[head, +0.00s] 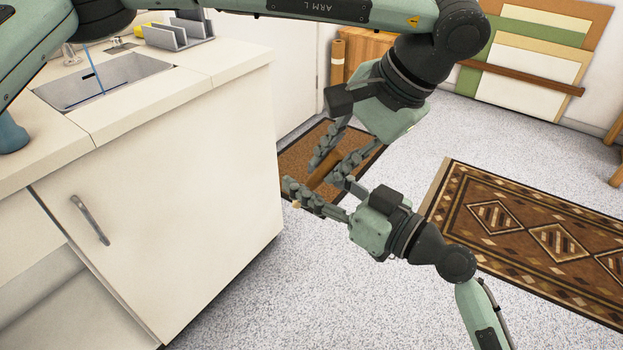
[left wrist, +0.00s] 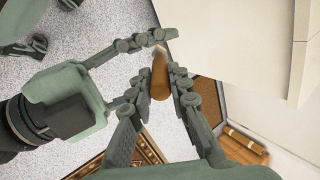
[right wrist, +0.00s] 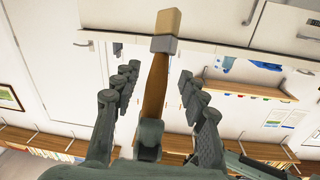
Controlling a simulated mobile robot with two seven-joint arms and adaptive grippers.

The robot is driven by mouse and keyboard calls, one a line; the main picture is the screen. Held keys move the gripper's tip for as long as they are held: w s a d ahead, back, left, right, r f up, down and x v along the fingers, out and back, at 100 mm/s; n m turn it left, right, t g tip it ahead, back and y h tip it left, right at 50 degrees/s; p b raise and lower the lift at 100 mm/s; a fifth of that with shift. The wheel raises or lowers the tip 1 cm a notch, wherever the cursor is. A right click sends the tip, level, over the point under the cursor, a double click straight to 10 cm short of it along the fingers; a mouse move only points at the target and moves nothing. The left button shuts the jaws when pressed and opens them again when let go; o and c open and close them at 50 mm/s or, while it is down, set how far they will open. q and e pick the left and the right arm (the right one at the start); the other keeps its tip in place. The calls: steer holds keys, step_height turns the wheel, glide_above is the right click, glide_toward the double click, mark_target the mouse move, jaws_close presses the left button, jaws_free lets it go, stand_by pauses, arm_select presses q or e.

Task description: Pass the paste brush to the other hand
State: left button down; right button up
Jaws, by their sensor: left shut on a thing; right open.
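The paste brush (right wrist: 155,85) has a brown wooden handle, a grey ferrule and a tan head, seen whole-length in the right wrist view. My left gripper (head: 324,168) comes down from above and is shut on the brush; the rounded brown handle (left wrist: 160,78) shows between its fingers in the left wrist view. My right gripper (head: 314,181) is open, with its fingers on either side of the brush. In the right wrist view its fingers (right wrist: 158,78) stand apart from the handle, with gaps on both sides. In the head view the fingers hide much of the brush.
A white cabinet with a counter (head: 190,165) and a sink (head: 105,80) stands at left, close to the grippers. A brown mat (head: 290,148) and a patterned rug (head: 540,235) lie on the speckled floor. Boards (head: 530,50) lean on the back wall.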

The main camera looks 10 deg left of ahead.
steer(key=shift+c, duration=0.6)
jaws_close()
arm_select(q)
steer(key=c, duration=1.3)
jaws_free()
steer(key=shift+c, duration=0.2)
